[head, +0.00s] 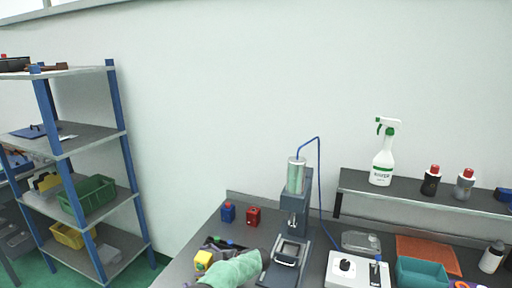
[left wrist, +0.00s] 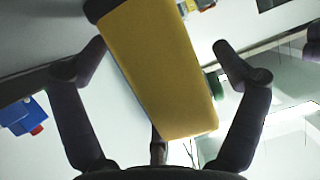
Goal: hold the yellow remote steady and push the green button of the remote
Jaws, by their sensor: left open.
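The yellow remote (left wrist: 155,65) fills the middle of the left wrist view as a long yellow block, running between the two dark fingers of my left gripper (left wrist: 160,72). The fingers are spread, with a visible gap on each side of the remote. A small green part (left wrist: 213,83) shows at its right edge; I cannot tell if it is the button. In the head view, a yellow piece, likely the remote (head: 203,259), shows at the bottom beside my left gripper (head: 216,243), partly hidden by my green-covered arm. My right gripper is not in view.
A press-like device (head: 292,215) stands on the bench right of my left gripper. A blue container (head: 228,212) and a red one (head: 253,217) stand behind it.

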